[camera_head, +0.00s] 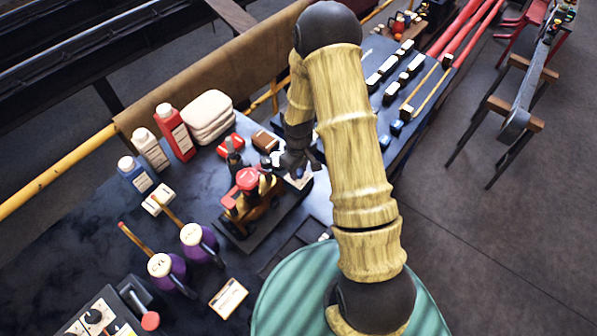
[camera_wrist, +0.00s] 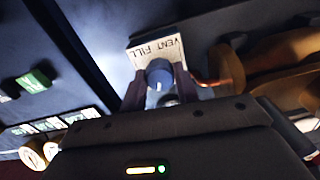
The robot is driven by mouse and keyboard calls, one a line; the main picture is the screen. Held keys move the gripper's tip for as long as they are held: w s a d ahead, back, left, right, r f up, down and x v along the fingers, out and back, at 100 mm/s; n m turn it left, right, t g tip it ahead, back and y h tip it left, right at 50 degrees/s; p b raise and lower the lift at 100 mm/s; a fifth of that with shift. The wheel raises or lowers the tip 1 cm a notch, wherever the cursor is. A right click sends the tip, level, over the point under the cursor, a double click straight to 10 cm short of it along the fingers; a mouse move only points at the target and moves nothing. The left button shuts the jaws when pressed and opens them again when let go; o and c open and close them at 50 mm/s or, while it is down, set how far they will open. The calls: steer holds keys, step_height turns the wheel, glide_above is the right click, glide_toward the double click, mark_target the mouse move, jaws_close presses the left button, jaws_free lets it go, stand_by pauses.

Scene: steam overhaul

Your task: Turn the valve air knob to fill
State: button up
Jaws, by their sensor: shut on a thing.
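The valve air knob (camera_wrist: 159,75) is blue and round with a pale pointer line, and shows in the wrist view in front of a white label plate (camera_wrist: 158,50) reading VENT and FILL. The plate appears upside down. My gripper (camera_wrist: 160,87) has its two dark fingers on either side of the knob, shut on it. I cannot tell for certain which word the pointer line faces.
A red bottle (camera_head: 175,133), folded cloths (camera_head: 209,116) and purple oil cans (camera_head: 198,243) stand on the dark bench left of the assembly. A row of small parts (camera_head: 390,75) lies at the far right. Bare bench (camera_head: 80,225) shows at lower left.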

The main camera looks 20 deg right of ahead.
steer(key=m+b, duration=0.1)
steer(key=m, duration=0.2)
steer(key=shift+w+m, duration=0.1)
steer(key=shift+m, duration=0.3)
steer(key=shift+r+m+b, duration=0.1)
steer(key=shift+m+b, duration=0.65)
steer(key=shift+m, duration=0.85)
steer(key=o, duration=1)
steer(key=shift+c, duration=0.2)
step_height(320, 180, up, 17)
steer(key=b, duration=0.2)
steer(key=shift+r+b, duration=0.2)
steer(key=shift+b, duration=0.2)
